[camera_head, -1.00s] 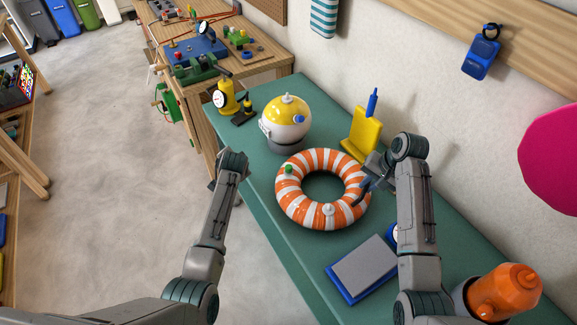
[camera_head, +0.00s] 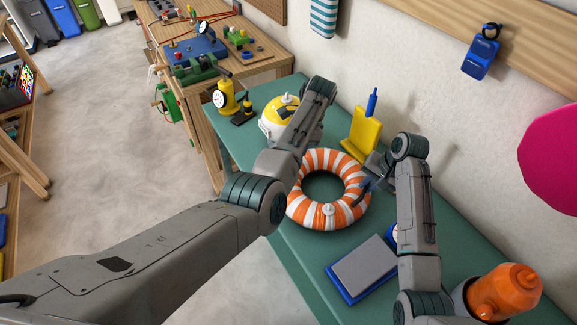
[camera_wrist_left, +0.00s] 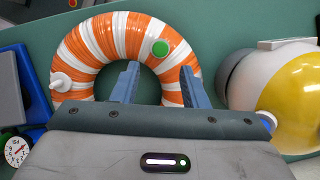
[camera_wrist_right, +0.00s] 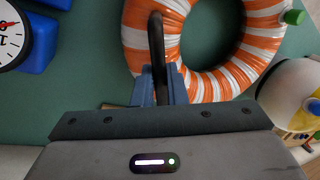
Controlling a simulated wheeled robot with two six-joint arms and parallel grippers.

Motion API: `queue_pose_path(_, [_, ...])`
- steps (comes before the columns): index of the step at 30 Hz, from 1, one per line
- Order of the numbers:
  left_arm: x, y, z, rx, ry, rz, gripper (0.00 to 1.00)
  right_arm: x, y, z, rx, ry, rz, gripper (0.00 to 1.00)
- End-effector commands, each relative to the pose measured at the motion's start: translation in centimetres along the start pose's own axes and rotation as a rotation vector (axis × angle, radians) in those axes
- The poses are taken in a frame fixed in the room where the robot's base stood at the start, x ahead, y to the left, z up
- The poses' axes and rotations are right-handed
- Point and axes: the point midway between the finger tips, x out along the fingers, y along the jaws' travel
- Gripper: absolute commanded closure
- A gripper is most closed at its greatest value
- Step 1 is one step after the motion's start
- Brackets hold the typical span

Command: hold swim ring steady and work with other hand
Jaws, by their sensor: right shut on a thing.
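The orange and white striped swim ring (camera_head: 345,212) lies flat on the green table; my left arm covers its left side in the head view. It has a white spout (camera_head: 328,210) and a green cap (camera_wrist_left: 160,48), which the left arm hides in the head view. My right gripper (camera_wrist_right: 161,88) is shut on a dark curved handle (camera_wrist_right: 156,45) at the ring's right side. My left gripper (camera_wrist_left: 160,80) is open and empty above the ring, with the cap beyond and between its fingertips. It is hidden behind its own arm in the head view.
A yellow and white dome (camera_head: 270,125) stands close to the ring, partly behind my left arm. A yellow stand (camera_head: 362,135) is near the wall. A grey-topped blue pad (camera_head: 362,268) lies in front, and an orange object (camera_head: 505,290) stands at lower right.

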Motion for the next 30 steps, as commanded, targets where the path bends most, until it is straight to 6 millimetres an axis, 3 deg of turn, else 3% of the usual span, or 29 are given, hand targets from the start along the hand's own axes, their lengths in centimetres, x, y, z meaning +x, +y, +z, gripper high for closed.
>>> queue_pose_path(9, [4.7, 0.0, 0.1, -0.002, 0.000, 0.001, 0.60, 0.0, 0.0, 0.0, 0.000, 0.000, -0.001, 1.00])
queue_pose_path(15, [6.8, 0.0, 0.1, -0.002, 0.000, 0.000, 0.60, 0.0, 0.0, 0.0, 0.000, 0.000, -0.001, 1.00])
queue_pose_path(29, [7.7, 0.0, 0.0, -0.002, 0.002, -0.001, 0.60, 0.0, 0.0, 0.0, 0.000, 0.000, -0.001, 1.00])
queue_pose_path(30, [7.7, 0.0, 0.0, -0.002, 0.002, -0.001, 0.66, 0.0, 0.0, 0.0, 0.000, 0.000, -0.001, 1.00])
